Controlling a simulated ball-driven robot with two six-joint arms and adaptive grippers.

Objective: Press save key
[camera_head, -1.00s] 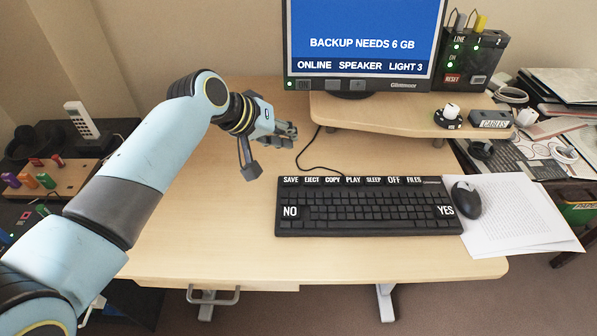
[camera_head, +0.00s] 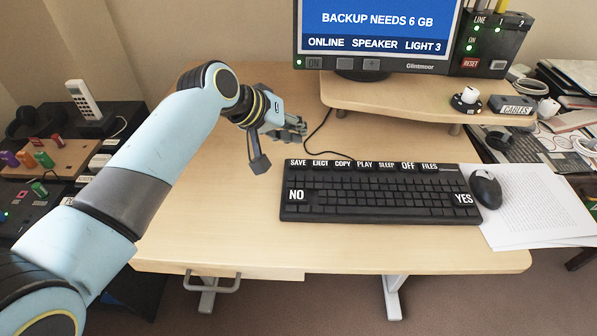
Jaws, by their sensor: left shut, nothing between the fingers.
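The black keyboard (camera_head: 378,192) lies on the light wood desk (camera_head: 220,225). The SAVE key (camera_head: 298,163) is at the left end of its top row, with EJECT, COPY, PLAY, SLEEP, OFF and FILES to its right. My left gripper (camera_head: 299,125) is above the desk, behind and a little above the SAVE key in the picture. It is shut and empty, apart from the keyboard. My right gripper is out of the picture.
A mouse (camera_head: 485,189) and papers (camera_head: 540,205) lie right of the keyboard. The desk left of the keyboard is clear. A phone (camera_head: 84,100) stands at far left.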

